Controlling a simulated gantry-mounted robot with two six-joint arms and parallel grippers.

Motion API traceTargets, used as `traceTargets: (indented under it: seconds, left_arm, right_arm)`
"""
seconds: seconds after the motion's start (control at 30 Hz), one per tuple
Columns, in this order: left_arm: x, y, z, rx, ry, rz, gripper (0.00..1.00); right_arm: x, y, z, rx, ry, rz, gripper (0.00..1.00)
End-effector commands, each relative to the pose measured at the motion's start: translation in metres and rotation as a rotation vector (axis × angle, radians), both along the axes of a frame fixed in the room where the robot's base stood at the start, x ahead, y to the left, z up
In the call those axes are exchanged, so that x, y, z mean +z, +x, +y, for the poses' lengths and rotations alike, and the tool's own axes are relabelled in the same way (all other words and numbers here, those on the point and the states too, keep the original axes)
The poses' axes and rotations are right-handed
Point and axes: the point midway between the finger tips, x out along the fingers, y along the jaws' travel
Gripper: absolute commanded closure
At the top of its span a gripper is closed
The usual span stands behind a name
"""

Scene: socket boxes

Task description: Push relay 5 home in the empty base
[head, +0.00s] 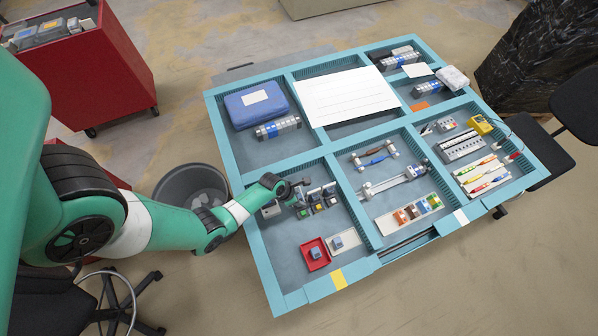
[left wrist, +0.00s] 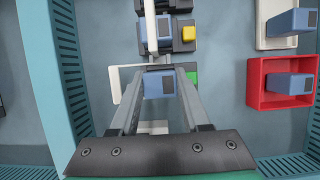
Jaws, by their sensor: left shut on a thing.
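A blue-grey relay (left wrist: 159,85) is between the fingertips of my left gripper (left wrist: 158,76) in the left wrist view. The gripper is shut on it. A neighbouring base with a yellow button (left wrist: 187,33) holds another blue relay (left wrist: 157,35). My right gripper is not in view.
A red tray (head: 308,264) and a white tray (head: 353,244), each with a blue relay, stand toward the front of the same compartment. The teal compartment wall (left wrist: 70,60) is close on the left in the left wrist view.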

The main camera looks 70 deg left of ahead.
Motion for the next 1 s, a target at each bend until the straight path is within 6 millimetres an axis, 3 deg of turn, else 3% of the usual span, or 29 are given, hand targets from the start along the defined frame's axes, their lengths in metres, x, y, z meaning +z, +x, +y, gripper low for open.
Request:
traceTargets:
  seconds: [0.97,1.0]
  left_arm:
    - [-0.014,-0.001,0.0,0.0,-0.001,0.002,1.0]
    - [-0.014,-0.001,0.0,0.0,-0.001,0.002,0.48]
  right_arm:
    - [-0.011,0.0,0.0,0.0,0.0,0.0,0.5]
    - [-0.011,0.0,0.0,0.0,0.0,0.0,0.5]
